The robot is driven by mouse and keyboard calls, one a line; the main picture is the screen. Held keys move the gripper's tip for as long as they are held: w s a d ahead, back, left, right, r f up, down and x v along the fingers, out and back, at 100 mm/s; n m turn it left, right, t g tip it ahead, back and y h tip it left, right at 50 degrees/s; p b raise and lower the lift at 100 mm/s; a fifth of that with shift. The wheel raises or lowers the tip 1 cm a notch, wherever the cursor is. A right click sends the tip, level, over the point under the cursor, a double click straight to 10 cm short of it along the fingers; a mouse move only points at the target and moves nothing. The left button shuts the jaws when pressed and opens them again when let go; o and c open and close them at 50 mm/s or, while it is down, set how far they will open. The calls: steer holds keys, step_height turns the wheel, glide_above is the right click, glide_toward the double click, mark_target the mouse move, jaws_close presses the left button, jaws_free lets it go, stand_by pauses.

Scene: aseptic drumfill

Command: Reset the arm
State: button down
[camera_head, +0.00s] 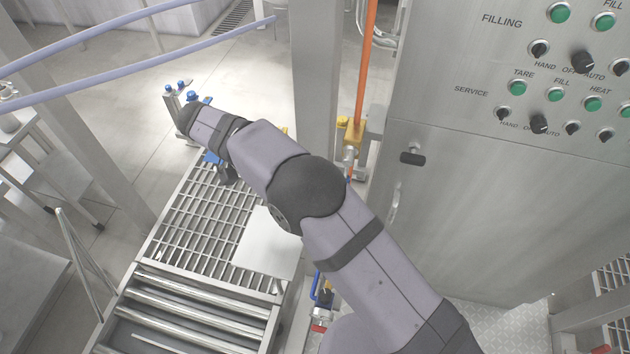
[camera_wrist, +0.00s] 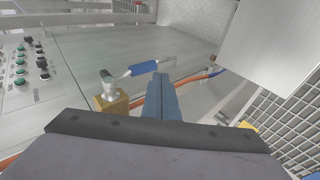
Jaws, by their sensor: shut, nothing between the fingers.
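My gripper (camera_wrist: 159,80) shows in the wrist view as blue fingers closed together, with nothing between them. It is in the air, and its tips appear close to a metal valve with a blue handle (camera_wrist: 145,68); I cannot tell the gap. In the head view my arm reaches from the lower right to the upper left over the conveyor. The gripper is mostly hidden there behind my arm, so its exact place cannot be told.
A steel control cabinet (camera_head: 480,215) with green buttons and black knobs stands at right. A grating (camera_head: 190,222) and rollers (camera_head: 195,310) lie below my arm. A steel post (camera_head: 314,70) and an orange hose (camera_head: 366,60) rise behind it. A yellow valve block (camera_wrist: 112,106) is near the gripper.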

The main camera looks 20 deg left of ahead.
steer(key=shift+v, duration=0.8)
steer(key=d+r+y, duration=0.1)
steer(key=d+r, duration=0.2)
steer(key=w+d+r+y, duration=0.1)
steer(key=d+r+y, duration=0.1)
steer(key=d+r, duration=0.1)
steer(key=w+d+r+y, duration=0.1)
steer(key=d+r+y, duration=0.1)
steer(key=d+r, duration=0.1)
steer(key=shift+w+d+r+p, duration=0.15)
steer(key=shift+w+d+p, duration=0.1)
steer(key=shift+p, duration=0.15)
steer(key=s+d+f+g+y, duration=0.1)
steer(key=s+d+f+y, duration=0.1)
steer(key=s+d+f, duration=0.5)
steer(key=s+d+f+m+g+y+b, duration=0.1)
steer(key=s+d+f+y, duration=0.1)
steer(key=s+d+f, duration=0.5)
steer(key=d, duration=0.6)
steer(key=shift+s+d+f, duration=0.35)
steer(key=shift+d+f, duration=0.05)
